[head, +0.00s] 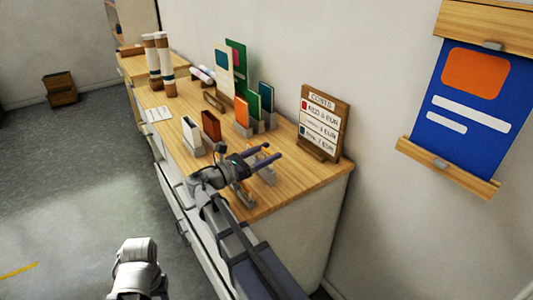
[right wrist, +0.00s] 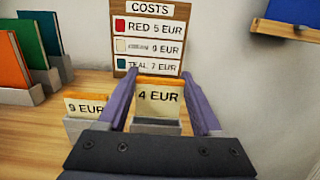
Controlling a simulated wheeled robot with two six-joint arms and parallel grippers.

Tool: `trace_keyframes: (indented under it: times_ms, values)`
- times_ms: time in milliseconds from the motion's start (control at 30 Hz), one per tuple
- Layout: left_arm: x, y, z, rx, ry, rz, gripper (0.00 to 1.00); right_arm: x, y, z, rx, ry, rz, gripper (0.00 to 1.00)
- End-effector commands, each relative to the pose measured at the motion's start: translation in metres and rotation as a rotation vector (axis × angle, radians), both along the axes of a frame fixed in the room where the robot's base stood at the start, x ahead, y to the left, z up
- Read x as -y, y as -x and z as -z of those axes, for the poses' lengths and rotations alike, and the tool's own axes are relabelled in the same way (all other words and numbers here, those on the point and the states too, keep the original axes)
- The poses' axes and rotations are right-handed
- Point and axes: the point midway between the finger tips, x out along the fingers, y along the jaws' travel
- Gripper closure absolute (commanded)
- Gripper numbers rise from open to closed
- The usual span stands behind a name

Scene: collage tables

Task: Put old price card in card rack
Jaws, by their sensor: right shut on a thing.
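A cream price card reading "4 EUR" with an orange top edge (right wrist: 158,102) is between the purple fingers of my right gripper (right wrist: 160,84), which is shut on it. My right gripper also shows in the head view (head: 272,152), over the front end of the wooden counter. A grey slotted holder (right wrist: 155,128) is directly below the card; I cannot tell whether the card is seated in it. A second card, "9 EUR" (right wrist: 86,105), stands in a grey holder (right wrist: 88,128) to the left. My left gripper's fingers are not visible.
A wooden "COSTS" board (head: 323,122) stands behind, listing red 5, a blurred line 9 and teal 7 EUR. Coloured boards in grey holders, such as an orange one (head: 211,125), stand to the left. A blue poster (head: 460,110) hangs on the right wall.

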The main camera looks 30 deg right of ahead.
Motion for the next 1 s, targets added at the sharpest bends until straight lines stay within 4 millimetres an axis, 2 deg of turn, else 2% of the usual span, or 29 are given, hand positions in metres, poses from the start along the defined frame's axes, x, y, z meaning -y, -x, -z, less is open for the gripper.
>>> trace_keyframes:
  times_ms: [500, 1000]
  values:
    - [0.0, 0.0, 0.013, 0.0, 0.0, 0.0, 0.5, 0.0, 0.0, 0.013, 0.0, 0.0, 0.0, 0.84]
    - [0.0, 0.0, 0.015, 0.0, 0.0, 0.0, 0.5, 0.0, 0.0, 0.015, 0.0, 0.0, 0.0, 0.84]
